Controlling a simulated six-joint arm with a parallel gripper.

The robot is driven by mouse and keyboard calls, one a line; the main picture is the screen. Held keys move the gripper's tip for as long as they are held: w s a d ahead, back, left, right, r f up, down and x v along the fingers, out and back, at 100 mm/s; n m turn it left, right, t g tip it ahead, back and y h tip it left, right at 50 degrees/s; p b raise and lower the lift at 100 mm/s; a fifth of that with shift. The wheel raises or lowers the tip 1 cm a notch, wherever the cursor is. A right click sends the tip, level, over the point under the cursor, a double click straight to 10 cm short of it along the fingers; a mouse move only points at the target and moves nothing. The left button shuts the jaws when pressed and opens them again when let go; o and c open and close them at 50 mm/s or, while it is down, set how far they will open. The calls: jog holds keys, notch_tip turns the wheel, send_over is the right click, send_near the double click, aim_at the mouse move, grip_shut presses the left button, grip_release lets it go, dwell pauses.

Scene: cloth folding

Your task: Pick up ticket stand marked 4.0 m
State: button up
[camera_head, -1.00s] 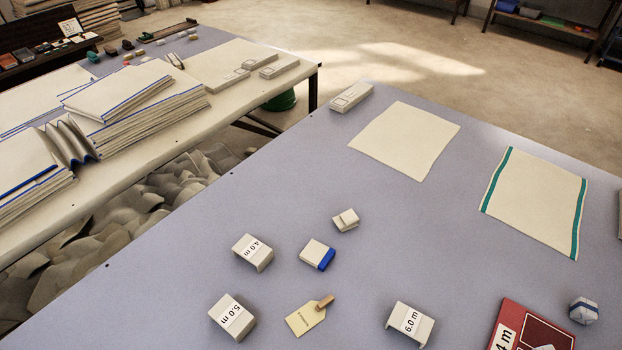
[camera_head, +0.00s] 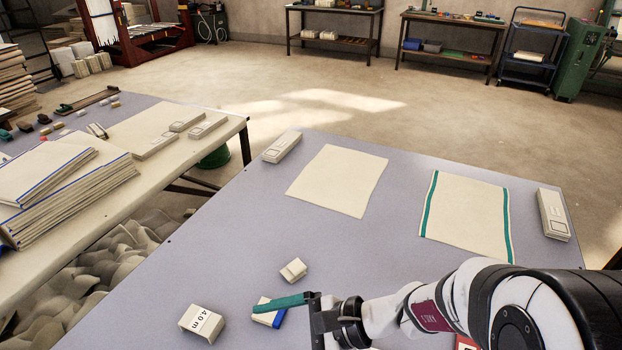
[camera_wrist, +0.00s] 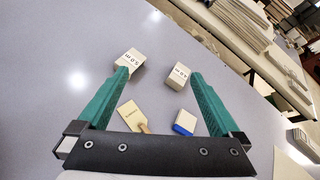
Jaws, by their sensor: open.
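The ticket stand marked 4.0 m (camera_head: 199,323), a small cream bracket-shaped piece with a white label, stands on the grey-blue table at the lower left of the head view. My gripper (camera_wrist: 158,77) is open and empty, with green fingers spread wide. In the head view, one green finger shows, to the right of the 4.0 m stand; the other is not visible.
A small cream block (camera_head: 293,269) is behind. Flat cloths (camera_head: 338,181) lie farther back. A second table (camera_head: 95,200) with stacked cloth is left.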

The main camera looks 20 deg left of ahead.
jog(key=w+a+f+m+y, duration=0.2)
jog(key=a+f+m, duration=0.1)
jog(key=a+f, duration=0.2)
jog(key=m+t, duration=0.3)
jog(key=m, duration=0.1)
send_near(199, 320)
jog(key=x, duration=1.2)
jog(key=shift+w+d+f, duration=0.1)
jog(key=shift+f, duration=0.2)
jog(key=c, duration=1.5)
